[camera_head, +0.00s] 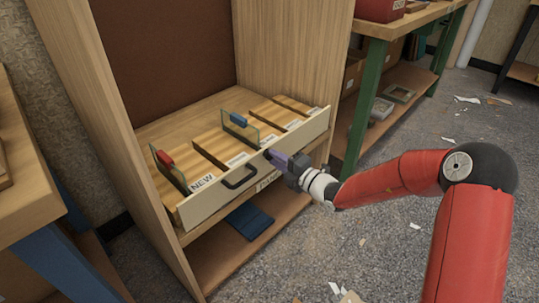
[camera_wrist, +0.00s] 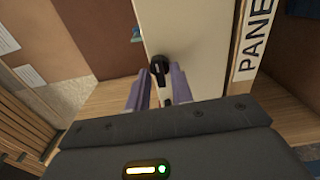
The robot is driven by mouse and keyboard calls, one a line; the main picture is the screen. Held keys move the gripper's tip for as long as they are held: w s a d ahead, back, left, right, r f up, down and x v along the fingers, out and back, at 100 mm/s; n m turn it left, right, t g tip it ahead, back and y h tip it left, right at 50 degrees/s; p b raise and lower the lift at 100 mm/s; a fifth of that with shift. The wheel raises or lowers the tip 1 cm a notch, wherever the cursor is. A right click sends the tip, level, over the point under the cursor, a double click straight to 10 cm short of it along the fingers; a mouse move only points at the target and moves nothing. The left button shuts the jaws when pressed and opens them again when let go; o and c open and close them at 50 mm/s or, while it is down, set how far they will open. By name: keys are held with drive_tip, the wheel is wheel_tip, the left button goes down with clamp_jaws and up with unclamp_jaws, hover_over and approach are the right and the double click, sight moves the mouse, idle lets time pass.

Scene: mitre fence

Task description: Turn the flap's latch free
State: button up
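The latch (camera_wrist: 159,64) is a black knob with a short arm reaching down the wrist picture, on the flap's face. In the head view the latch is mostly hidden by my gripper (camera_head: 276,158), at the flap's right part. In the wrist view my gripper (camera_wrist: 158,78) is open, its purple fingers on either side of the latch arm. I cannot tell whether they touch it.
Behind the flap are wooden blocks (camera_head: 227,145) and clear dividers with a red clip (camera_head: 165,158) and a blue clip (camera_head: 238,120). Tall wooden cabinet sides (camera_head: 122,140) flank them. A dark blue item (camera_head: 249,220) lies on the lower shelf. A green-legged bench (camera_head: 368,90) stands right.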

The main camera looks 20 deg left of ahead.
drive_tip(key=v, duration=0.7)
idle(0.3)
drive_tip(key=shift+o, duration=0.5)
idle(0.6)
